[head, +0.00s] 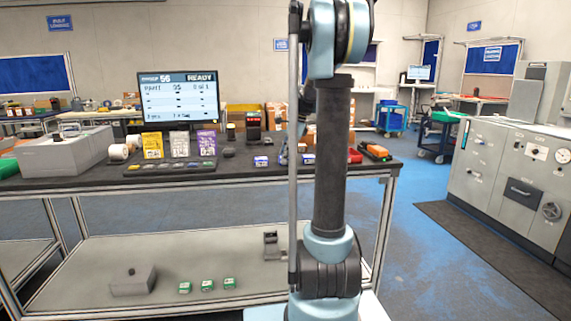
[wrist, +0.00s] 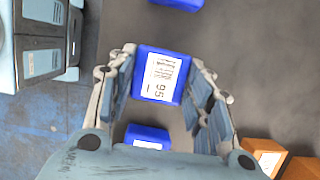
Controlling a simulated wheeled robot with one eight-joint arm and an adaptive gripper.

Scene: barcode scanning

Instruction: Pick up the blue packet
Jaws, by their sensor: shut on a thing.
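In the wrist view, a blue packet (wrist: 178,92) with a white barcode label marked 95 sits between the two fingers of my gripper (wrist: 166,72). The fingers are shut on its left and right sides. A second blue packet (wrist: 146,132) shows below it, between the finger bases. A third blue packet (wrist: 178,3) is cut off at the top edge. My arm hides most of the gripper and the held packet there.
The dark table (head: 70,176) bears a monitor (head: 178,98), a grey machine (head: 65,152), and yellow, white and purple packs. Orange boxes (wrist: 265,153) show in the wrist view's lower right.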

